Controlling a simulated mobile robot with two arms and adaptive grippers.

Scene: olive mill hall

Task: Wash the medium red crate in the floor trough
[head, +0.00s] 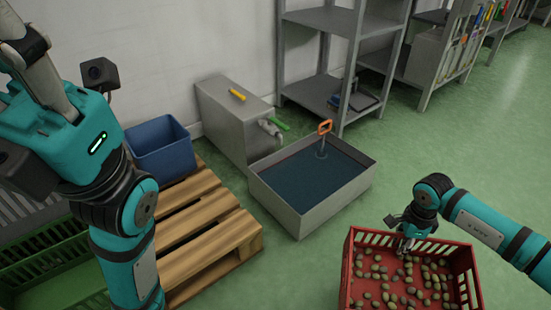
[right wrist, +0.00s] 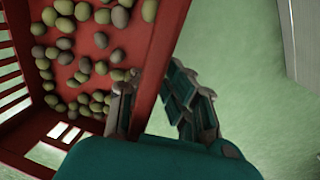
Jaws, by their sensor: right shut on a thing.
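The red crate (head: 357,240) stands at the lower right of the head view, with many green and brown olives (head: 395,285) on its bottom. In the right wrist view, its wall (right wrist: 158,70) runs between my two fingers. My right gripper (head: 404,244) is shut on the far wall of the crate, one finger inside and one outside, as the right wrist view also shows (right wrist: 155,110). The floor trough (head: 288,214), a grey open box of dark water, lies left of and beyond the crate. My left arm shows at the left, but its gripper is not visible.
An orange-handled tool (head: 324,128) stands in the trough. A grey cabinet (head: 222,118) and metal shelves (head: 325,90) stand behind. A wooden pallet (head: 200,235), blue crate (head: 160,150) and green crate (head: 50,265) are at the left. Green floor is clear right of the trough.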

